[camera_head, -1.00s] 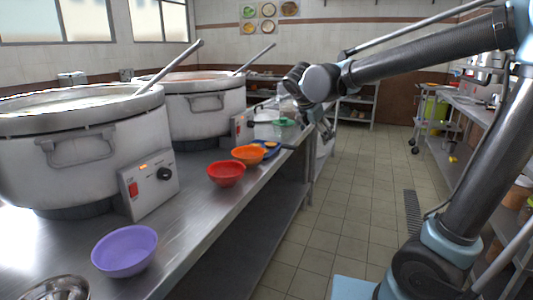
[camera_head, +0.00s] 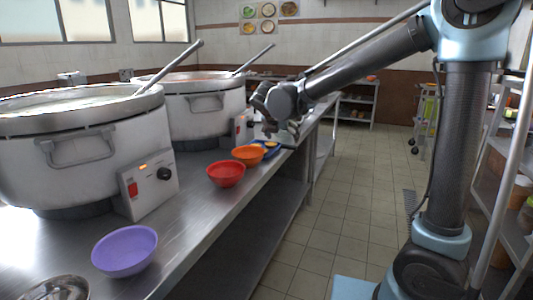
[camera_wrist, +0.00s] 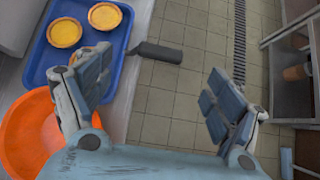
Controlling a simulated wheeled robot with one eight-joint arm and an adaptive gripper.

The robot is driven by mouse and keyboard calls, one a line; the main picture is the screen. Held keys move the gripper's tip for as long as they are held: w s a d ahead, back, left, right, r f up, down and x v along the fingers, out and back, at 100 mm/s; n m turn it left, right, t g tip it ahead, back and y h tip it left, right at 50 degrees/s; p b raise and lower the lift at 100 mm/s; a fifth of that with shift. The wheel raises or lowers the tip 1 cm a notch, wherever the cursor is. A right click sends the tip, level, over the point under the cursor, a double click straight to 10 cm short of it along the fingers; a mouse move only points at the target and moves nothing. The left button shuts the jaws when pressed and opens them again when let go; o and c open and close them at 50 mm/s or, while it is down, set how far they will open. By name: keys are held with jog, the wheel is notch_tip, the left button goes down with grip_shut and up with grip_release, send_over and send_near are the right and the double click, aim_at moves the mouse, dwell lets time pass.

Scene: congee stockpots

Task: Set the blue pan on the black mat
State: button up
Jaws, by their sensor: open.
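The blue pan (camera_head: 273,153) is a shallow rectangular pan near the counter's right edge, behind the orange bowl. I see no black mat in either view.
The orange bowl (camera_head: 248,154) is close beside the pan, and also shows in the wrist view (camera_wrist: 35,135). A red bowl (camera_head: 226,174) and a purple bowl (camera_head: 125,251) stand nearer. Two large pots (camera_head: 85,150) fill the left. Tiled floor (camera_head: 345,190) is open right of the counter.

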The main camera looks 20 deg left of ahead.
aim_at(288, 146)
jog(key=shift+x, duration=4.45)
jog(key=shift+s+d, duration=0.15)
jog(key=shift+d, duration=0.05)
jog(key=c, duration=1.4)
jog(key=shift+c, duration=0.3)
